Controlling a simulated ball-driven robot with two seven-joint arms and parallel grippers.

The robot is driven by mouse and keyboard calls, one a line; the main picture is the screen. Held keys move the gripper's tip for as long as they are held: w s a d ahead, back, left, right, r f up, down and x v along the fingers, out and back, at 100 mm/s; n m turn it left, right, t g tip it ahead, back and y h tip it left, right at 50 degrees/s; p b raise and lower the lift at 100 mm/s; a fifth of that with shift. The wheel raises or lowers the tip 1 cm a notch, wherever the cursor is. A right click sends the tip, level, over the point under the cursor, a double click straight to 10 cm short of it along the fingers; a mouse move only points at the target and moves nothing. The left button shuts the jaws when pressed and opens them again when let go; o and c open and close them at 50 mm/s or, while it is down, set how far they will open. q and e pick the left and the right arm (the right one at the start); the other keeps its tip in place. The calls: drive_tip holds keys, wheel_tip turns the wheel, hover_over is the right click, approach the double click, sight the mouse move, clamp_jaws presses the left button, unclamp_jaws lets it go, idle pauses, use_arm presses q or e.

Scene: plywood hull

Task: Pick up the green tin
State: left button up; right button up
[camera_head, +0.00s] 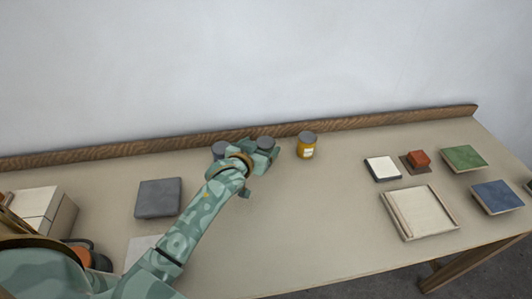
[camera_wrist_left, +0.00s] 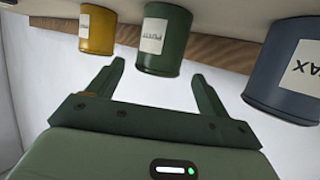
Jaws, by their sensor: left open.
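The green tin (camera_wrist_left: 164,42) shows in the left wrist view, which is turned upside down, with a white paper label on its side. In the head view its grey lid (camera_head: 265,141) shows just beyond my left gripper (camera_head: 259,152), which hides most of its body. In the left wrist view my left gripper (camera_wrist_left: 158,68) is open and empty. Its two fingers point towards the green tin, which lies ahead between their lines. I cannot tell whether the fingertips are beside it. My right gripper is not in view.
A yellow tin (camera_head: 306,148) stands right of the green tin; a blue-grey tin (camera_wrist_left: 290,75) stands on its other side, partly behind my arm in the head view (camera_head: 218,148). A wooden rail (camera_head: 350,129) runs behind them. A dark square block (camera_head: 159,197) lies left; a shallow tray (camera_head: 420,213) lies right.

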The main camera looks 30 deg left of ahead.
sight(268, 142)
use_arm(q)
drive_tip(key=shift+w+f, duration=0.1)
drive_tip(key=shift+w, duration=0.15)
drive_tip(key=b+x, duration=0.1)
drive_tip(key=x, duration=0.1)
drive_tip(key=b+x, duration=0.1)
drive_tip(key=x, duration=0.1)
drive_tip(key=shift+w+d+f, duration=0.1)
drive_tip(key=shift+w+f, duration=0.15)
drive_tip(key=shift+f, duration=0.1)
drive_tip(key=shift+w, duration=0.25)
drive_tip(key=shift+s+r, duration=0.1)
drive_tip(key=shift+r, duration=0.05)
drive_tip(key=c, duration=1.2)
